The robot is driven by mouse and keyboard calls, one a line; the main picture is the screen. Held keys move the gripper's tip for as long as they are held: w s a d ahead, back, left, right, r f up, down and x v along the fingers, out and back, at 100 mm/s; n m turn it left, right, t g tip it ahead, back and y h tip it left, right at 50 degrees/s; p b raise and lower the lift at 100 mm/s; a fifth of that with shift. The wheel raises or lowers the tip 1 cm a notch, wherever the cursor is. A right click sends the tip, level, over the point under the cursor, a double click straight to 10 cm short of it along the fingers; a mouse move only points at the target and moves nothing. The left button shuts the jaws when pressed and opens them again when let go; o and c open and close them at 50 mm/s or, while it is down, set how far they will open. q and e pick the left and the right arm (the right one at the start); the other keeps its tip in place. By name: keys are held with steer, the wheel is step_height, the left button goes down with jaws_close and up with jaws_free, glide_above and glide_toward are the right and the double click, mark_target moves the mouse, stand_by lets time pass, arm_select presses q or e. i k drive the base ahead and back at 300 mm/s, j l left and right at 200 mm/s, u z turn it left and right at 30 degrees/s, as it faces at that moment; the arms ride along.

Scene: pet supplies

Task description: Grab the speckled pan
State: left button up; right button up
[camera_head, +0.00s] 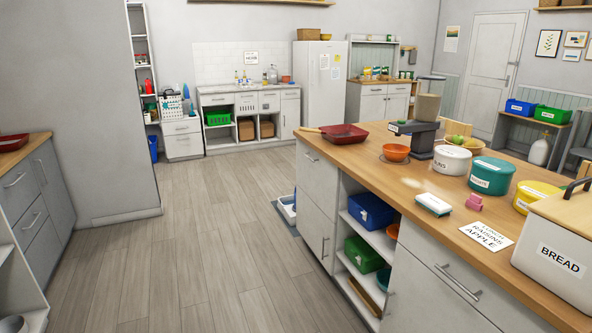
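A dark red pan (345,133) lies on the far end of the wooden island counter, its handle pointing left past the counter's edge. Another dark red, flat thing (12,142) sits on the wooden top at the left edge, partly cut off by the frame. Both are too small here to tell whether they are speckled. Neither of my grippers is in view.
The island (405,190) holds an orange bowl (396,152), a scale, several labelled canisters and a white BREAD bin (556,250). Its open shelves hold blue and green boxes. A grey wall stands left.

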mark_target(346, 134)
steer(key=i, duration=2.8)
